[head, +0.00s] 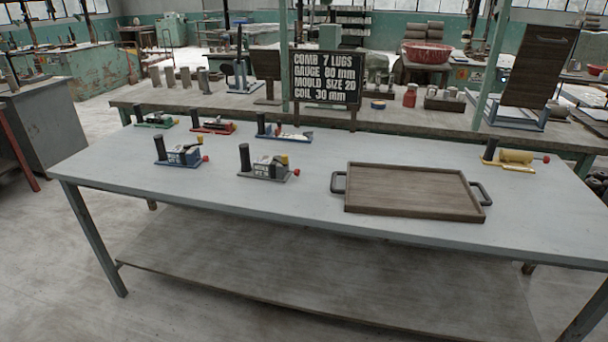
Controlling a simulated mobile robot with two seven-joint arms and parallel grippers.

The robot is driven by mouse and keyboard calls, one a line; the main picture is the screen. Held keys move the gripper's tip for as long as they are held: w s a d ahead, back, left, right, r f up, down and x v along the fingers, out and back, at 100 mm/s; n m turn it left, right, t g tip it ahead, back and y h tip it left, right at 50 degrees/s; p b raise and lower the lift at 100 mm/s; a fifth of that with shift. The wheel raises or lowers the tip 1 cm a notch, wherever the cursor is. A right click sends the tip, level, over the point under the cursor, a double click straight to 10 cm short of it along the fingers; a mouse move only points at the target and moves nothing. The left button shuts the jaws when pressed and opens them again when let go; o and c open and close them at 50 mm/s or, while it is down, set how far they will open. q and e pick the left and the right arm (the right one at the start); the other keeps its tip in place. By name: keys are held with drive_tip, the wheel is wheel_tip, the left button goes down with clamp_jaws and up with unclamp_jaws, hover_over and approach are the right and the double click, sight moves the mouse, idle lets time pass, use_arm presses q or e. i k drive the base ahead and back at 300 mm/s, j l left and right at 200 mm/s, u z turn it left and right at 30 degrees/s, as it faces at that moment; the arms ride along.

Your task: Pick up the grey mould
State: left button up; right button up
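The grey mould (265,171) stands on the light grey table (120,172), left of the wooden tray. It has a grey base and body, a black upright post at its left end, a small yellow part on top and a red knob at the right. White lettering on its front is too small to read. Neither of my grippers is in view.
A blue mould (178,157) stands to its left. Green (155,121), red (213,127) and another blue (284,135) moulds stand behind. A handled wooden tray (410,187) is to the right, a yellow mould (512,158) farther right. A black sign (325,78) rises at the back.

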sight(263, 168)
drive_tip(key=i+j+z, duration=0.45)
drive_tip(key=i+j, duration=1)
drive_tip(key=j, duration=0.3)
drive_tip(key=k+j, duration=0.1)
drive_tip(key=k, duration=0.25)
drive_tip(key=i+l, duration=0.15)
drive_tip(key=i, duration=0.3)
drive_tip(key=z, duration=0.05)
